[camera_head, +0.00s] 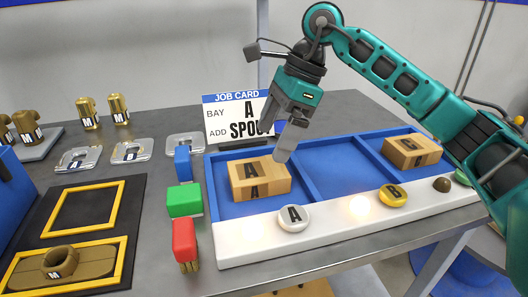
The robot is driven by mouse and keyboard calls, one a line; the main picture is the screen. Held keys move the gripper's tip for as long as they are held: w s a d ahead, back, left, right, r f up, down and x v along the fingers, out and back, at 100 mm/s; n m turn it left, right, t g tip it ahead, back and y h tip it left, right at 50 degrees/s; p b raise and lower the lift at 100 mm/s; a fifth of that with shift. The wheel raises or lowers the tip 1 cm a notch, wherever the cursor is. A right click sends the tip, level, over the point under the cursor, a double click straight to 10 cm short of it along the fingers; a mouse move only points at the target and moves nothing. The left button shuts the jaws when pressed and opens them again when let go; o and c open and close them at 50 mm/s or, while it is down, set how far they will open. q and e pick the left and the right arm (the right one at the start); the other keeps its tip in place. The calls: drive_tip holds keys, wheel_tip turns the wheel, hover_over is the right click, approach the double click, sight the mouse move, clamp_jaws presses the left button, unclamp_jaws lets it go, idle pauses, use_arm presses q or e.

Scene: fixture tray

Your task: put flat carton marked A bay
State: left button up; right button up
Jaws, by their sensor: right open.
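A flat tan carton marked A (260,181) lies in the left bay of the blue tray (312,205). A white round disc marked A (294,217) sits on the white front strip, before that bay. My right gripper (281,138) is open and empty, pointing down above the back right side of the carton, apart from it as far as I can tell. It covers part of the job card (228,108), which reads bay A, add, and a partly hidden word starting "SPOU". My left gripper is not in view.
The middle bay (335,170) is empty; another tan carton (411,151) lies in the right bay. Blue, green (184,200) and red blocks stand left of the tray. A black mat with yellow frames (85,208) holds a brown spout piece (70,263). Brass fittings (88,113) stand behind.

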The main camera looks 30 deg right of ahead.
drive_tip(key=v, duration=0.3)
drive_tip(key=shift+r, duration=0.1)
idle(0.4)
